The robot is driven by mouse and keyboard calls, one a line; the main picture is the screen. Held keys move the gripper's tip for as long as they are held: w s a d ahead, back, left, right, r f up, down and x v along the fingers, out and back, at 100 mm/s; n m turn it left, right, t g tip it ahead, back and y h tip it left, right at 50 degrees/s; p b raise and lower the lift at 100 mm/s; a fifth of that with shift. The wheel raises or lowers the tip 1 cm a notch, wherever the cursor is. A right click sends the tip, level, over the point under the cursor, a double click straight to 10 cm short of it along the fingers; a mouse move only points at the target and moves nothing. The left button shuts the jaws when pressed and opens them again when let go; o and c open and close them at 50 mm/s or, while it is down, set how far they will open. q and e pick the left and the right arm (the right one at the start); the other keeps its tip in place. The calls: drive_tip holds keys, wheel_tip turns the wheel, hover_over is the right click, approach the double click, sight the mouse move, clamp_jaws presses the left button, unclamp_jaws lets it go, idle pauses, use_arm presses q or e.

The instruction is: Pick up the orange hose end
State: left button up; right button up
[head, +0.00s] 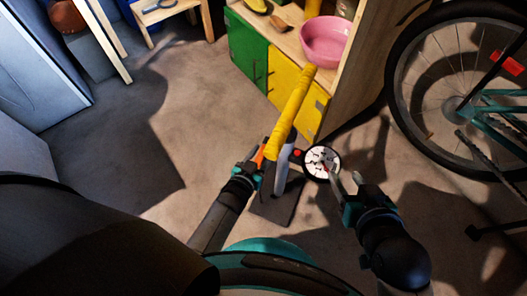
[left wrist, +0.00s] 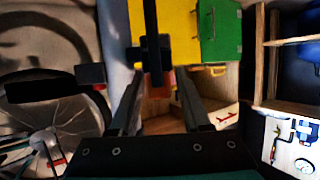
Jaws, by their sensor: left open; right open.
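A floor pump stands on the concrete in front of me. Its long yellow part (head: 292,112) slants up toward the cabinet, and its round white gauge (head: 322,161) faces up on the right. A small orange piece (head: 260,156), which looks like the hose end, shows right at my left gripper (head: 257,168). In the left wrist view, a blurred orange-red piece (left wrist: 160,86) lies between the open fingers of that gripper (left wrist: 160,104); I cannot tell whether they touch it. My right gripper (head: 345,182) is open and empty, just right of and below the gauge.
A cabinet with a green door (head: 247,52) and a yellow door (head: 287,82) stands behind the pump, a pink bowl (head: 326,42) on top. A bicycle wheel (head: 398,84) is close on the right. The floor (head: 150,120) to the left is clear.

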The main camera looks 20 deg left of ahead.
use_arm(q)
drive_tip(key=shift+w+f, duration=0.1)
drive_tip(key=shift+w, duration=0.2)
drive_tip(key=shift+c, duration=0.4)
clamp_jaws()
